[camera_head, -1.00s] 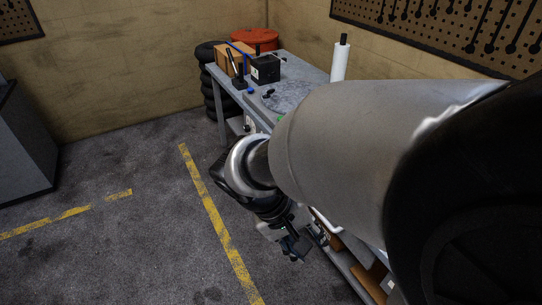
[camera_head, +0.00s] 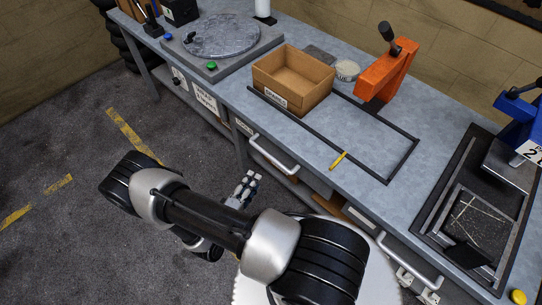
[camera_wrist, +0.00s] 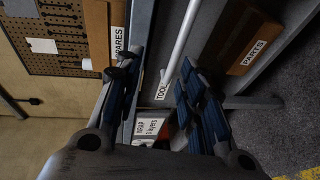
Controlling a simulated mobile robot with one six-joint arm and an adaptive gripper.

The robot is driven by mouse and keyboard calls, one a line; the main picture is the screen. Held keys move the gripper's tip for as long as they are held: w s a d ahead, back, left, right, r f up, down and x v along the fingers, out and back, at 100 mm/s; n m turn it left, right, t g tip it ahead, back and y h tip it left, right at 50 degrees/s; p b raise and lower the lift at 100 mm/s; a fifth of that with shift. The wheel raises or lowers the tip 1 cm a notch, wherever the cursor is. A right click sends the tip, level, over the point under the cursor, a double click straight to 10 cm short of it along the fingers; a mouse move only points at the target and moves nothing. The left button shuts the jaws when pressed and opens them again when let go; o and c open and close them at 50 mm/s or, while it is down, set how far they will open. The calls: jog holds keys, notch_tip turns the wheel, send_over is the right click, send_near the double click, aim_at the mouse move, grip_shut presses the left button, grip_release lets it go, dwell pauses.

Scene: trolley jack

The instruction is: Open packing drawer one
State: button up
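The workbench front has a drawer with a white bar handle (camera_head: 274,156) at its middle and another with a white bar handle (camera_head: 408,262) further right. I cannot read which one is packing drawer one; both look closed. My gripper (camera_head: 245,186) is beside the bench front, below and left of the middle handle. In the wrist view my gripper (camera_wrist: 158,72) is open, with two blue-padded fingers apart and nothing held. A white bar handle (camera_wrist: 181,42) shows in line with the gap between the fingers. It looks beyond the fingertips; I cannot tell how far.
On the bench stand an open cardboard box (camera_head: 293,78), an orange tool (camera_head: 388,70), a round turntable (camera_head: 221,36) and a yellow stick (camera_head: 338,160). A black-framed tray (camera_head: 470,220) is at right. A labelled brown box (camera_wrist: 238,45) lies under the bench. Floor at left is clear.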

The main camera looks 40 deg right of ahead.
notch_tip(320, 180, down, 3)
jog(key=s+n+t, duration=0.1)
jog(key=b, duration=0.4)
send_near(272, 157)
jog(key=shift+y, duration=0.4)
jog(key=x, duration=1)
jog(key=shift+d+f, duration=0.15)
jog(key=shift+f, duration=0.05)
jog(key=shift+c, duration=0.5)
grip_shut()
